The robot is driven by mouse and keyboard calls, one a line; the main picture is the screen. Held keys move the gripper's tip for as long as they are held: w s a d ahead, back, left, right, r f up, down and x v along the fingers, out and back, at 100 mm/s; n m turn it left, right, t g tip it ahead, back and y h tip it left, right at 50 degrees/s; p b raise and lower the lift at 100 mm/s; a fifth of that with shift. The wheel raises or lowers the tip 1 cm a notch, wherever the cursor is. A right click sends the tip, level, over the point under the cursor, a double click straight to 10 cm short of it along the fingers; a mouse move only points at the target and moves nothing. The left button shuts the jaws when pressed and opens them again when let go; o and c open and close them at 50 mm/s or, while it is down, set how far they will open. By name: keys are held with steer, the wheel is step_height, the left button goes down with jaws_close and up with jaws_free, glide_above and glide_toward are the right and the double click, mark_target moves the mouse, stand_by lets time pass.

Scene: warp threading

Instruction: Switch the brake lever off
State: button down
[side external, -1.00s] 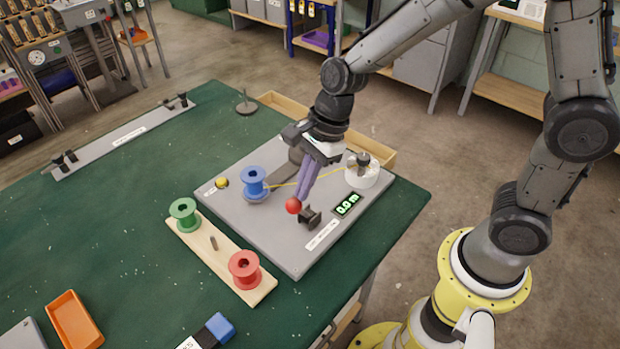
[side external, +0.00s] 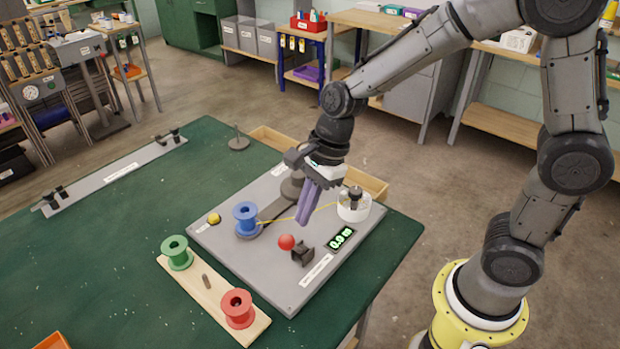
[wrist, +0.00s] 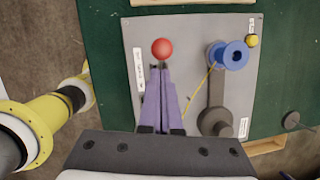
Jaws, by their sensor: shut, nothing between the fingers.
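The brake lever shows as a red ball knob (side external: 286,242) beside a black bracket (side external: 303,255) on the grey board (side external: 262,275). The knob leans to the left of the bracket. In the wrist view the red knob (wrist: 162,48) is just beyond my fingertips, and the fingers hide the bracket. My gripper (side external: 303,223) is shut and empty, its purple fingers pointing down, a little above and right of the knob. A small gap shows between fingertips and knob in the side view.
A blue spool (side external: 246,218) sits on a dark arm, with a yellow thread running to a white drum (side external: 354,206). A green-digit display (side external: 341,239) is near the bracket. Green (side external: 177,252) and red (side external: 238,308) spools stand on a wooden strip.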

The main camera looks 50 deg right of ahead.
steer(key=a+v, duration=0.1)
steer(key=v, duration=0.9)
steer(key=shift+a+r, duration=0.25)
steer(key=shift+r, duration=0.3)
steer(key=s+d+r+n+t+h, duration=0.1)
steer(key=s+d+r+n+t, duration=0.3)
steer(key=s, duration=0.4)
steer(key=s+d+f+n+h, duration=0.1)
steer(key=s+d+n, duration=0.2)
steer(key=n, duration=0.5)
steer(key=s+d+f+n+h, duration=0.1)
steer(key=s+d+f+n, duration=0.1)
steer(key=n, duration=0.5)
steer(key=shift+s+d+f+n, duration=0.3)
steer(key=shift+s+d+n, duration=0.15)
steer(key=shift+s, duration=0.7)
